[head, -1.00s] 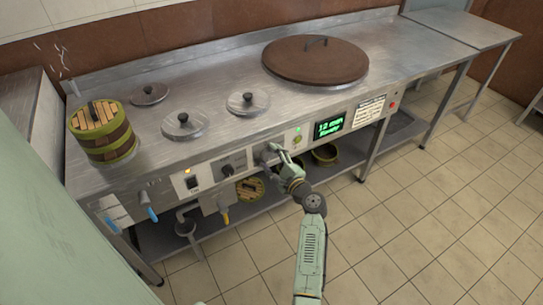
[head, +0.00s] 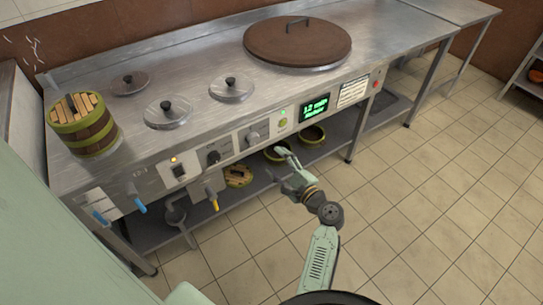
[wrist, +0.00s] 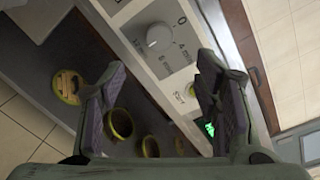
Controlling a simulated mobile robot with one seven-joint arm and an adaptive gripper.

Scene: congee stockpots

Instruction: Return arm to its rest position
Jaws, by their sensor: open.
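My gripper (head: 281,169) is open and empty in the head view, in front of the steel cooking counter (head: 185,120) and apart from it. My arm reaches up from the bottom of the picture. In the wrist view the two fingers (wrist: 165,105) are spread wide with nothing between them. Beyond them is the control panel with a round dial (wrist: 159,38). The same knob (head: 254,134) shows in the head view on the panel, left of the lit green display (head: 313,109).
A wooden bucket (head: 84,128) stands on the counter's left end. Small lids (head: 168,111) and a large brown lid (head: 297,41) lie on top. Bowls (head: 312,135) and a wooden lid (head: 238,176) are on the lower shelf. The tiled floor (head: 430,200) at right is clear.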

